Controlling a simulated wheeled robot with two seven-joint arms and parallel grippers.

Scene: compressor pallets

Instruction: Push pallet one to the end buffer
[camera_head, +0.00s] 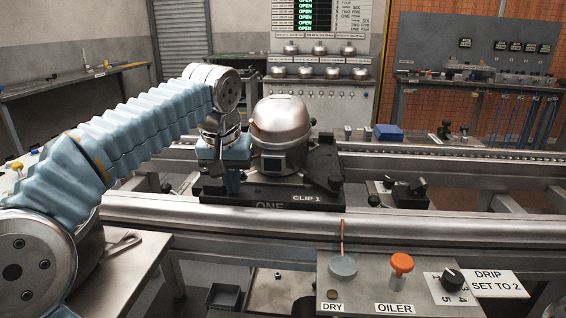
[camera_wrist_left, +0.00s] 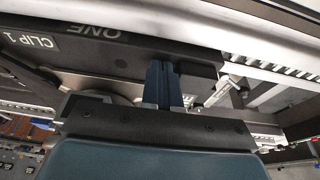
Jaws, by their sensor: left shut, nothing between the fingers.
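Pallet one (camera_head: 250,197) is a dark plate marked ONE and CLIP 1, lying on the conveyor rails in mid-view. It carries a metal compressor dome (camera_head: 281,121). My left gripper (camera_head: 230,190) points down at the left end of the pallet, beside the dome, with its fingers together and empty. In the left wrist view the blue fingers (camera_wrist_left: 162,85) overlap the end of the pallet (camera_wrist_left: 140,55) near the ONE label; I cannot tell whether they touch it. My right gripper is out of view. I cannot make out the end buffer.
The front conveyor rail (camera_head: 420,226) runs left to right and looks clear right of the pallet. A dark fixture (camera_head: 405,194) sits behind it to the right. In front stands a bench panel (camera_head: 365,285) with an orange-capped oiler (camera_head: 402,264) and a black DRIP knob (camera_head: 453,280).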

